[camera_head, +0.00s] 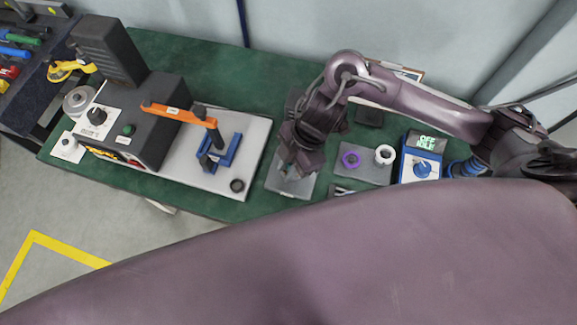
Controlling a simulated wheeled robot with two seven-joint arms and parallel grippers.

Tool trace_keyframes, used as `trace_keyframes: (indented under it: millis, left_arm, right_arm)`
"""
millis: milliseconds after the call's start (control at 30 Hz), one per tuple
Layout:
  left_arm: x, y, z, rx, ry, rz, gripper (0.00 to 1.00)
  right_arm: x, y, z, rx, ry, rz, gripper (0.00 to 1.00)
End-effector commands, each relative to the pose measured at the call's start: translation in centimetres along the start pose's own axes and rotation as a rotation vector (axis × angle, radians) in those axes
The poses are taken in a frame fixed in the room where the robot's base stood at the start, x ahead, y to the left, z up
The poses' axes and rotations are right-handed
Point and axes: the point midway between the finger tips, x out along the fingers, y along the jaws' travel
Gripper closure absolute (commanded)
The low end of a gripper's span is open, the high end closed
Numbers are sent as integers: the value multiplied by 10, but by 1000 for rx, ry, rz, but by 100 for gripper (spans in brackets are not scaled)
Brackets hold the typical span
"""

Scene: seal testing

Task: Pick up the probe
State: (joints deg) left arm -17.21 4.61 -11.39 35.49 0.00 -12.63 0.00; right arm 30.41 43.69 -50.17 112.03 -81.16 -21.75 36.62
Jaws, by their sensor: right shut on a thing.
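My right gripper (289,168) points down over a small grey plate (300,188) in the middle of the green bench. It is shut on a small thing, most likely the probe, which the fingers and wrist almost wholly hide. I cannot tell whether that thing still touches the plate. My left gripper is not in view.
Left of my gripper stands a test rig with an orange arm (178,114) and blue fixture (220,152) on a pale base plate (195,176).

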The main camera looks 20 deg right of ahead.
Motion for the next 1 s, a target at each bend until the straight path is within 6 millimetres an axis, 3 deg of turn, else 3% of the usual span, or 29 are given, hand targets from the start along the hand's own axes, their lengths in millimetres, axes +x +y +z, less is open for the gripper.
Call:
trace_keyframes:
  millis: [133,600,800,1000]
  left_arm:
    - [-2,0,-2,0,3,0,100]
    - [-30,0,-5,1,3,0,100]
    - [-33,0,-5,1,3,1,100]
    - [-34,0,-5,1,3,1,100]
  right_arm:
    - [-21,1,-8,-5,0,5,100]
    - [-133,2,-54,-4,-4,8,100]
    - [-161,1,-66,-3,-2,5,100]
    - [-175,0,-72,-1,0,2,100]
